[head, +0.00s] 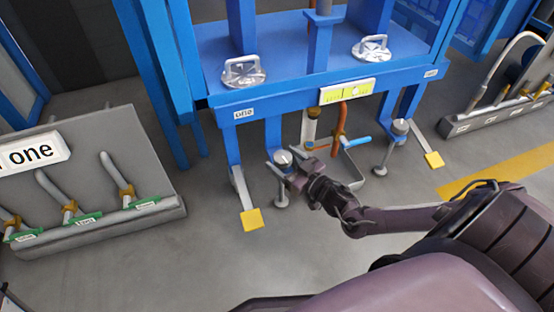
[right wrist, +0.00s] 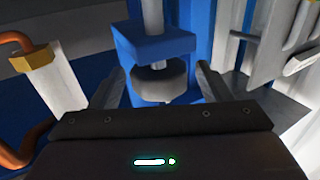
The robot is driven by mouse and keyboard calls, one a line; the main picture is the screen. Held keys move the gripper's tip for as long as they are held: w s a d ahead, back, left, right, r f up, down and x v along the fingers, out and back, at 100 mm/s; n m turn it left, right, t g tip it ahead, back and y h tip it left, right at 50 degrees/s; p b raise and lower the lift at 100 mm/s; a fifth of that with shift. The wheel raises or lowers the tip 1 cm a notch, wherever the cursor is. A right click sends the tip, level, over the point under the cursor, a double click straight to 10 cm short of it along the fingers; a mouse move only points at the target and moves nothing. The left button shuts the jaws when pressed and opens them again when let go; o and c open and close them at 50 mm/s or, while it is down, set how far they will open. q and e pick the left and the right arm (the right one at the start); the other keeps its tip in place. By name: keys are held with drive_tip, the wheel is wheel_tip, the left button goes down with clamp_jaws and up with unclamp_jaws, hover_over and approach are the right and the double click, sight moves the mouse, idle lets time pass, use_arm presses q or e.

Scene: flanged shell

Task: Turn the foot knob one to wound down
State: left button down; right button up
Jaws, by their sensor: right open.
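The foot knob (head: 283,159) is a grey round knob on a leg under the blue frame, by the label "one" (head: 243,114). A foot disc shows on the floor below it. My right gripper (head: 277,160) is at the knob, with its fingers to either side in the head view. In the right wrist view the knob (right wrist: 158,86) lies between and beyond the two open fingertips (right wrist: 158,80), under a blue block (right wrist: 152,42). I cannot tell whether the fingers touch it. My left gripper is not in view.
A yellow pedal (head: 252,220) stands left of the knob. A second knob (head: 400,127) and pedal (head: 433,160) are at the right. An orange pipe (head: 341,122) and a grey tray (head: 348,172) are close by. A rack of handles (head: 90,222) stands at the left.

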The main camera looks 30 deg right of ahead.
sight(276, 153)
drive_tip(key=shift+w+a+b, duration=0.15)
drive_tip(key=shift+w+b, duration=0.15)
drive_tip(key=shift+w, duration=0.45)
drive_tip(key=shift+w+a+b, duration=0.15)
drive_tip(key=shift+w+b, duration=0.1)
drive_tip(key=shift+w, duration=0.5)
